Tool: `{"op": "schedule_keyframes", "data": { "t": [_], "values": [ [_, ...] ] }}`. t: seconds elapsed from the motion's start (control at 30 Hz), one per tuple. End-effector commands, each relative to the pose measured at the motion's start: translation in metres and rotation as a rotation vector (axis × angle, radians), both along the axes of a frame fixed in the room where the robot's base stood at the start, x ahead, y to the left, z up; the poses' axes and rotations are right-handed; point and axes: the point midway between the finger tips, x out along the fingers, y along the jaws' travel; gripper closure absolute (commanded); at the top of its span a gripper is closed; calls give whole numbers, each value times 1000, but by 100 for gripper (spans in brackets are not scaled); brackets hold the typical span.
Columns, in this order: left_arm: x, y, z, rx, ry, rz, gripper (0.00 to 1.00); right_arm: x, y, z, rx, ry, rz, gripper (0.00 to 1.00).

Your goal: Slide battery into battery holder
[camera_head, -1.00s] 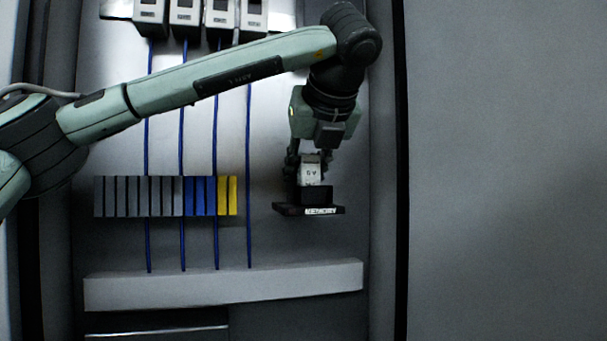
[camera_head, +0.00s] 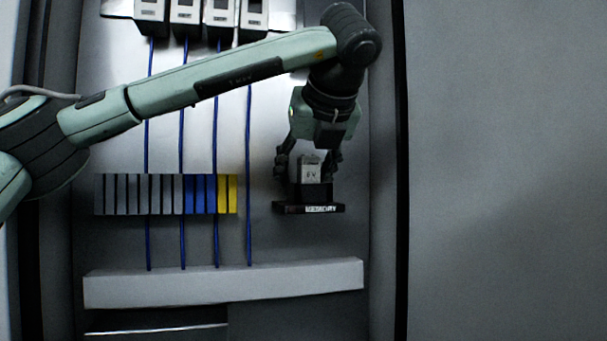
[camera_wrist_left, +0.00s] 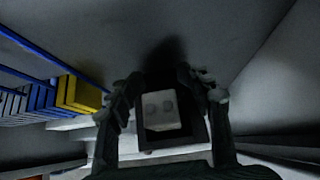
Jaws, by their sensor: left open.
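The battery (camera_head: 310,171) is a small light-grey block standing upright in the black battery holder (camera_head: 309,208), its lower part hidden by the holder's wall. In the left wrist view the battery (camera_wrist_left: 161,109) shows its end with two round terminals, framed by the dark holder (camera_wrist_left: 168,142). My left gripper (camera_head: 308,160) is open, with its fingers spread on either side of the battery and apart from it. In the left wrist view the fingers of my left gripper (camera_wrist_left: 160,90) stand left and right of the holder. My right gripper is not in view.
A row of grey, blue and yellow terminal blocks (camera_head: 165,195) is left of the holder. Blue wires (camera_head: 248,130) run down to a long light-grey duct (camera_head: 225,284) below. Grey devices (camera_head: 202,15) hang at the top. A cabinet side wall (camera_head: 384,170) stands to the right.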

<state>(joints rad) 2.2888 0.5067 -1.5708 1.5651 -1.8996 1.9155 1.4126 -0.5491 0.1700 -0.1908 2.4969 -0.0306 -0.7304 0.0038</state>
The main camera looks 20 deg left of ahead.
Motion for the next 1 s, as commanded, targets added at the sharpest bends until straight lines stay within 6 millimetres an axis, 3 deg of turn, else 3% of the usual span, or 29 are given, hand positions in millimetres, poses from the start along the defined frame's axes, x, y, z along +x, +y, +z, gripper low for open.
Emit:
{"op": "schedule_keyframes", "data": {
  "t": [0.27,0.7,1.0],
  "values": [
    [-7,-5,7,1,-1,0,52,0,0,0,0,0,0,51],
    [-64,-43,60,2,-5,1,52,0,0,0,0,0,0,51],
    [-80,-53,73,-1,0,1,52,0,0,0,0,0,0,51]
  ]
}}
